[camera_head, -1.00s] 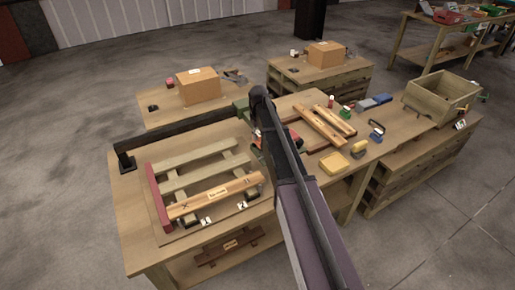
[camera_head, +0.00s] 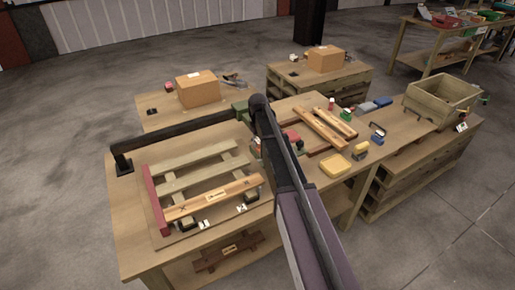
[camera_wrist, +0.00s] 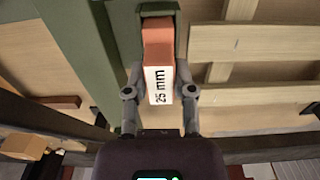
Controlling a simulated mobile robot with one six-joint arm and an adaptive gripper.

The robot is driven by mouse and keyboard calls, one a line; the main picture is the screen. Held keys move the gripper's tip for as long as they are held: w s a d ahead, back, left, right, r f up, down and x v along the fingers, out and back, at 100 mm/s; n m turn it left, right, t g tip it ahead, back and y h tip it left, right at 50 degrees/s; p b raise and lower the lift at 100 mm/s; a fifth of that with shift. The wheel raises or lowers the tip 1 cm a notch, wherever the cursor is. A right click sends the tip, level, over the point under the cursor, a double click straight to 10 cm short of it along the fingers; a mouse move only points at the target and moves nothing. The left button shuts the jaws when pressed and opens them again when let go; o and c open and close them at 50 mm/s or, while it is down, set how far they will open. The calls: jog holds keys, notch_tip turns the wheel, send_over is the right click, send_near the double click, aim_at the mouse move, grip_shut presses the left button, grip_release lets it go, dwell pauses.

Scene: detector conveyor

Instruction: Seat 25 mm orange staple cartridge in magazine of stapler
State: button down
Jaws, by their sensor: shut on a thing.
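The orange cartridge (camera_wrist: 158,40) has a white label reading "25 mm" and is held between the two fingers of my gripper (camera_wrist: 160,76) in the wrist view. My gripper is shut on its sides near the labelled end. The cartridge's far end is at a dark green channel of the stapler (camera_wrist: 143,7), with green walls beside that end. I cannot tell how deep it sits. In the head view, part of the green stapler (camera_head: 241,108) shows beside my arm; my gripper and the cartridge are hidden there.
A slatted wooden pallet piece (camera_head: 200,177) with a red end bar lies on the near bench. A black bar (camera_head: 180,132) runs behind it. A wooden crate (camera_head: 443,95) stands farther right.

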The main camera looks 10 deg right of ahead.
aim_at(258, 141)
jog(key=shift+f+b, duration=0.35)
jog(key=shift+f, duration=0.35)
jog(key=shift+f, duration=0.1)
jog(key=shift+c, duration=2.2)
grip_release()
jog(key=shift+r, duration=0.2)
notch_tip(258, 141, up, 12)
jog(key=p, duration=1.2)
jog(key=shift+s, duration=0.1)
